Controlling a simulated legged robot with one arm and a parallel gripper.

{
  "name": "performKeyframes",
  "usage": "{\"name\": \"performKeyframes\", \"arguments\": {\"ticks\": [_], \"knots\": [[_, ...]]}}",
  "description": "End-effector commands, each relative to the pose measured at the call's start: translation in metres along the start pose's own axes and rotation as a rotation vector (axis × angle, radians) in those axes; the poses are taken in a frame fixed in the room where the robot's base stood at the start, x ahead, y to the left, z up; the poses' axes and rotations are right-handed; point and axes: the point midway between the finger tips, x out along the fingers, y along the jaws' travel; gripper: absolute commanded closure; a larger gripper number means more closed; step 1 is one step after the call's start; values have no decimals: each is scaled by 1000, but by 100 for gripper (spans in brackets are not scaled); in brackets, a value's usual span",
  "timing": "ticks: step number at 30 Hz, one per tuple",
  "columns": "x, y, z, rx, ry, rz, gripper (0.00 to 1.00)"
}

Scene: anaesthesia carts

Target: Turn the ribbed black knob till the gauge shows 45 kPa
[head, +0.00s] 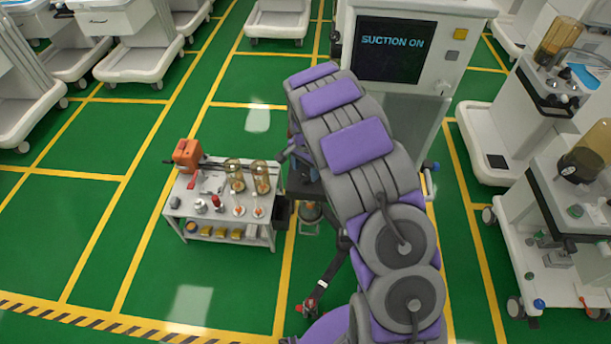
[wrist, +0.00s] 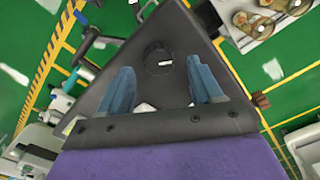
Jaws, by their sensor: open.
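In the wrist view a dark, round, knob-like piece (wrist: 158,58) sits on a dark flat surface (wrist: 150,85). Its ribs are too small to make out, so I cannot be sure that it is the ribbed knob. My gripper (wrist: 160,82) shows two blue fingers spread apart, one on each side of the line to this piece. Nothing is held between them, and I see no contact. No readable gauge face or kPa scale shows in either view. In the head view my own arm hides my gripper and much of the space below it.
A white machine (head: 455,55) with a "SUCTION ON" screen (head: 390,48) stands behind my arm. A low white cart (head: 185,212) with amber jars stands left of my arm. More equipment carts (head: 525,205) line the right side. Green floor (head: 75,210) is open at left.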

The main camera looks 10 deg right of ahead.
Motion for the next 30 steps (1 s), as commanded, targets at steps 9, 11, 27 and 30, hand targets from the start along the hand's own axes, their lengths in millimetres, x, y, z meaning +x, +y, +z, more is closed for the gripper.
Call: {"name": "performKeyframes", "arguments": {"ticks": [9, 11, 27, 30], "knots": [[30, 0, 0, 0, 2, 0, 35], [32, 0, 0, 0, 2, 0, 35], [32, 0, 0, 0, 1, 0, 64], [32, 0, 0, 0, 1, 0, 73]]}}
